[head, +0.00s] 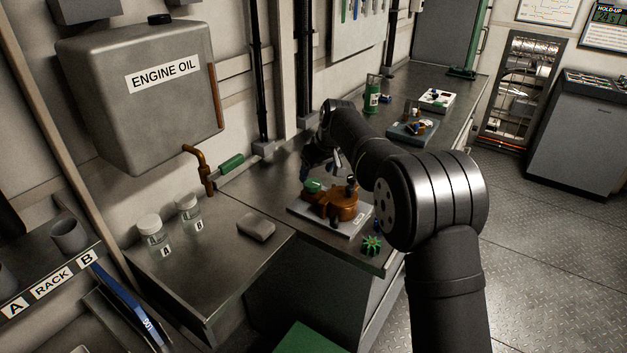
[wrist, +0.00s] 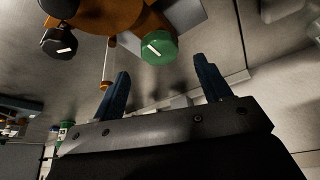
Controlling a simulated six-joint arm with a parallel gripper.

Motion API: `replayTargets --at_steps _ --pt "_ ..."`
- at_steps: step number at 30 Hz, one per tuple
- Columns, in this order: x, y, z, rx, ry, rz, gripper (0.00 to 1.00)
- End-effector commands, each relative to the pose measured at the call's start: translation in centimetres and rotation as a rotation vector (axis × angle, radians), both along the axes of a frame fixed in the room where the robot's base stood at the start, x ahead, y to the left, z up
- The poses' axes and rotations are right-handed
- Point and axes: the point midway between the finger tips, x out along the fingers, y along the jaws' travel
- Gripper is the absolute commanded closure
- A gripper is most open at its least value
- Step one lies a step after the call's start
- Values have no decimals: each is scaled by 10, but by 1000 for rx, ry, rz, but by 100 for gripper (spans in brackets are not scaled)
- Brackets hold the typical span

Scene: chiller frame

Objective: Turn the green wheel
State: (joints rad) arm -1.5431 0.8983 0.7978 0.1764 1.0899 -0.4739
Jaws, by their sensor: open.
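A copper-brown valve body (head: 343,205) stands on a pale plate on the bench. A round green wheel (head: 313,185) sits on its left side; in the wrist view the green wheel (wrist: 158,50) shows a white mark on its face. A separate green star-shaped wheel (head: 372,244) is at the bench's front edge. My gripper (head: 322,168) is near the valve body's green wheel, partly hidden by my arm. In the wrist view my gripper (wrist: 162,84) is open and empty, and the green wheel appears beyond and between the blue fingertips, apart from them.
Black knobs (wrist: 58,42) are also on the valve body. A grey block (head: 256,227) and lidded jars (head: 188,213) stand to the left. A tray (head: 412,130) lies farther back.

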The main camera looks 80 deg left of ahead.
Motion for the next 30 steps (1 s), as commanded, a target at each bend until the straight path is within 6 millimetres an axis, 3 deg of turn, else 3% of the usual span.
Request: replayTargets --at_steps 3,9,20,27,30 --pt "-4 8 -21 -1 0 0 30" --pt "-7 16 -42 0 0 0 30" --pt "-7 18 -47 1 0 -1 30" --pt "-7 18 -46 1 1 -1 73" --pt "-7 18 -46 1 0 -1 74"
